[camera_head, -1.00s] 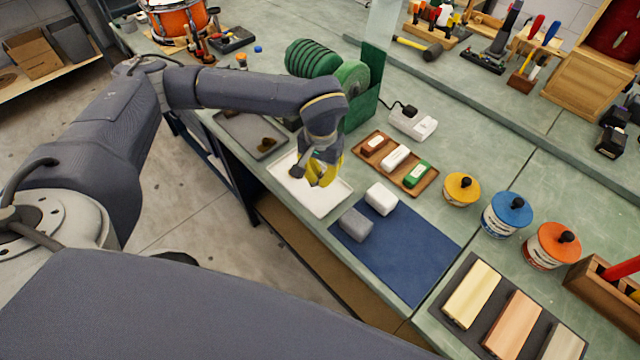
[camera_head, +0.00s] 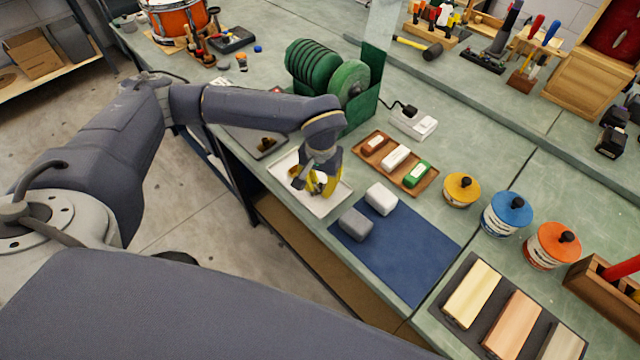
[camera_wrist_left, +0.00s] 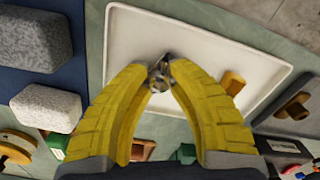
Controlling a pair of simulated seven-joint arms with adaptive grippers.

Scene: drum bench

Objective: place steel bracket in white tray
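The white tray (camera_head: 300,194) lies on the bench near its front edge. It also fills the upper middle of the left wrist view (camera_wrist_left: 225,45). My left gripper (camera_head: 322,191) points down over the tray. In the left wrist view its yellow fingers (camera_wrist_left: 158,75) close together around a small shiny metal piece, the steel bracket (camera_wrist_left: 158,82). The fingers hide part of the bracket, and I cannot tell whether it touches the tray floor. A small brass-coloured piece (camera_wrist_left: 232,83) also lies in the tray. My right gripper is not in view.
A grey tray (camera_head: 242,137) with a brown piece lies left. A wooden tray (camera_head: 428,190) and green spool rack (camera_head: 368,100) stand behind.

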